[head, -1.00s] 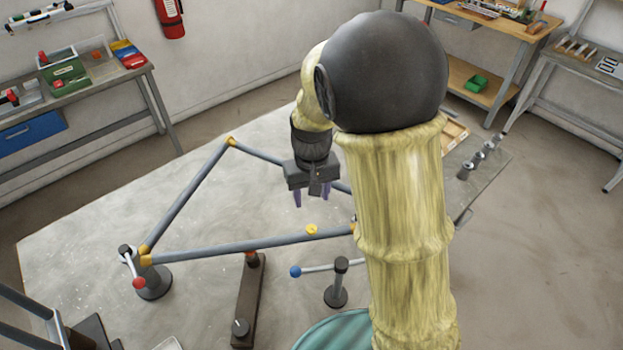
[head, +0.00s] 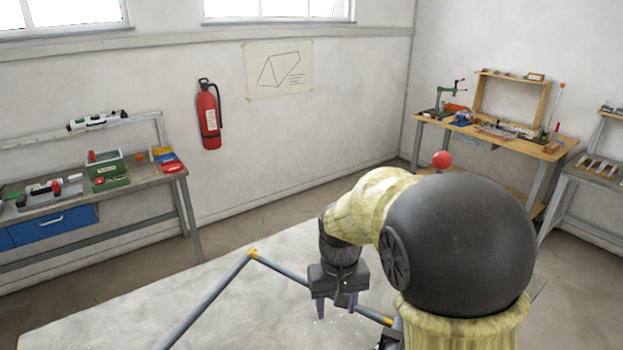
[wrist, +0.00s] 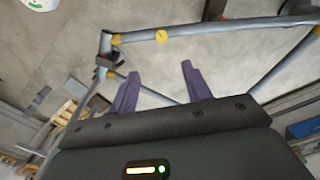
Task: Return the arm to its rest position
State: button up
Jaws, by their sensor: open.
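My gripper (head: 337,306) hangs at the end of my arm above the grey table (head: 110,318), with its purple fingers pointing down. In the wrist view my gripper (wrist: 158,92) has its two fingers apart with nothing between them. A grey tube frame with yellow joints (head: 253,253) lies below and around it on the table. My arm's dark round joint and pale yellow links hide the right part of the table in the head view.
A bench with a green box (head: 107,170) and a blue drawer stands at the left. A red fire extinguisher (head: 209,115) hangs on the wall near a drawing (head: 279,70). A wooden workbench (head: 495,140) stands at the back right. The table's front left is bare.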

jog(key=s+d+f+m+t, duration=0.2)
jog(key=s+d+f, duration=0.2)
jog(key=s+d, duration=0.4)
jog(key=shift+s+d, duration=0.4)
jog(key=shift+s, duration=0.75)
